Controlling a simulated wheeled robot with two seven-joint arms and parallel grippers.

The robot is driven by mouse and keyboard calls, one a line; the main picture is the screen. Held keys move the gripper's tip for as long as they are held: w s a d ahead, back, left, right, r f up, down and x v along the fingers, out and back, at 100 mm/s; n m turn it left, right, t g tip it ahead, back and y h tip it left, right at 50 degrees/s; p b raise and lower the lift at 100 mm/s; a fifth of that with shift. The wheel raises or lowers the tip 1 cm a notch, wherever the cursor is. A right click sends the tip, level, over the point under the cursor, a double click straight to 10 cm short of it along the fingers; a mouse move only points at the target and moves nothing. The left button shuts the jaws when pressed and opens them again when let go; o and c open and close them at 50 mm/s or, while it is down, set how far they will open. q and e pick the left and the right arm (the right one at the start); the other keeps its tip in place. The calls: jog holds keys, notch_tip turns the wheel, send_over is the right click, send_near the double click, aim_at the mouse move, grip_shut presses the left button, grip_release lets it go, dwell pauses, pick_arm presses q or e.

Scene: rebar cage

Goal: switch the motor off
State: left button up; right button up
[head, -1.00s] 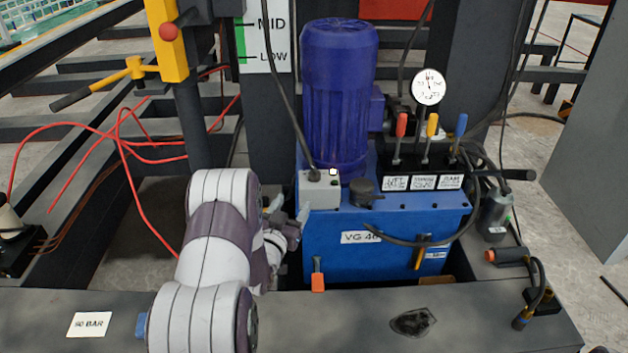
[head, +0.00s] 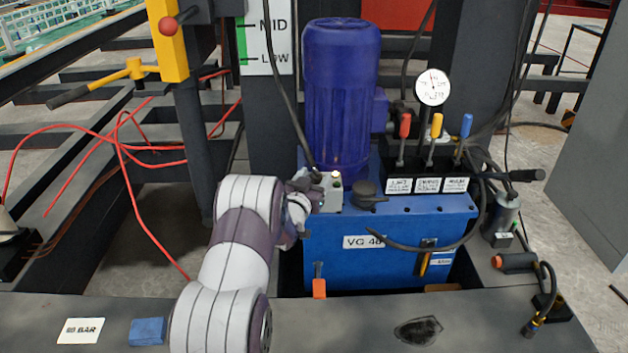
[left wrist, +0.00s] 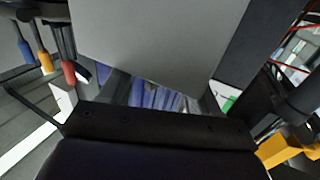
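The motor (head: 340,90) is a tall blue-purple ribbed cylinder standing on the blue power unit (head: 400,240). A small light-grey switch box (head: 331,200) sits at the motor's foot, with a small pale lit lamp (head: 337,175) on top. My left gripper (head: 312,190) is at the left side of this box and hides part of it. I cannot tell whether it touches the box. In the left wrist view a large plain grey face (left wrist: 160,45), apparently the box, fills the middle close up. The fingertips are not clear there. My right gripper is out of view.
Red, yellow and blue levers (head: 437,127) and a dial gauge (head: 433,87) stand to the right of the motor. A black cable runs down to the box. A dark beam (head: 480,315) crosses the front, with a blue block (head: 147,331) on it.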

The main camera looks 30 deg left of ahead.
pick_arm(q)
jog(key=c, duration=0.9)
jog(key=shift+w+d+n+g+y, duration=0.1)
jog(key=shift+d+n+g+y, duration=0.1)
jog(key=shift+n+y, duration=0.35)
jog(key=shift+d+n+g+y, duration=0.1)
jog(key=shift+n+g+y, duration=0.2)
jog(key=shift+y, duration=0.45)
jog(key=n+g+y, duration=0.1)
jog(key=n+y, duration=0.1)
jog(key=shift+r+y, duration=0.1)
jog(key=shift+y, duration=0.2)
jog(key=shift+n+g+y, duration=0.4)
jog(key=shift+n+y, duration=0.05)
jog(key=shift+y, duration=0.25)
jog(key=o, duration=1)
jog(key=p+v, duration=0.4)
jog(key=v, duration=0.8)
jog(key=shift+s+p, duration=0.35)
jog(key=shift+p, duration=0.05)
